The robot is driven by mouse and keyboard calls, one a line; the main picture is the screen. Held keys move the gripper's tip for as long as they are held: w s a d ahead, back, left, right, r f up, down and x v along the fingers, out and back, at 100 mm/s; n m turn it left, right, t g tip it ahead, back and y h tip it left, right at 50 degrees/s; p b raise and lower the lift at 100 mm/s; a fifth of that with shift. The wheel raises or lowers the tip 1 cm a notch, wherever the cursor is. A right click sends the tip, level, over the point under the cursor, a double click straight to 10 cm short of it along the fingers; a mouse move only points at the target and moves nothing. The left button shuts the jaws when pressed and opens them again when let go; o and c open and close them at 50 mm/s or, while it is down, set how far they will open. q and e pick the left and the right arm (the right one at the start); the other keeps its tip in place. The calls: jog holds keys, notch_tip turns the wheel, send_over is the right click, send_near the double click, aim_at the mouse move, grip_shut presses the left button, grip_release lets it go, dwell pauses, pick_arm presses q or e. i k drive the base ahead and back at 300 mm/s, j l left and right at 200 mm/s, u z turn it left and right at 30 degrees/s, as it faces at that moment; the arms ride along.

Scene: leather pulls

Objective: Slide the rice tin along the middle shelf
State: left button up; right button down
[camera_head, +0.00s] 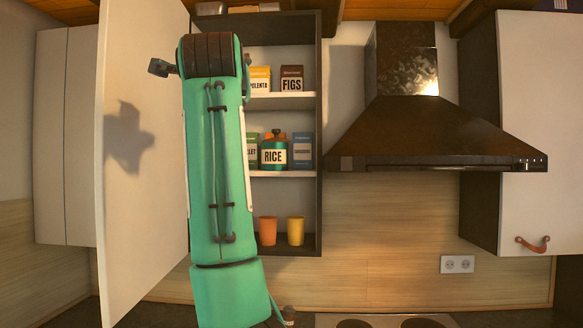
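The rice tin (274,153) is green with a cream label reading RICE. It stands upright on the middle shelf (290,174) of the open wall cabinet, near the front. A blue-grey box (303,150) stands to its right, and a green box (252,150), partly hidden by my arm, stands to its left. Something orange shows behind the tin. One green arm of mine rises in front of the cabinet's left part. Its gripper cannot be made out, and no other gripper shows clearly.
A polenta box (260,80) and a figs box (291,79) stand on the upper shelf. Two orange-yellow cups (296,231) stand at the bottom. The open cabinet door (140,220) is at left. A dark range hood (430,135) juts out at right.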

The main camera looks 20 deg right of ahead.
aim_at(274, 155)
jog(key=i+l, duration=0.2)
jog(key=i, duration=0.35)
jog(key=i+l, duration=0.2)
jog(key=i, duration=0.35)
jog(key=i+l, duration=0.2)
jog(key=i, duration=0.35)
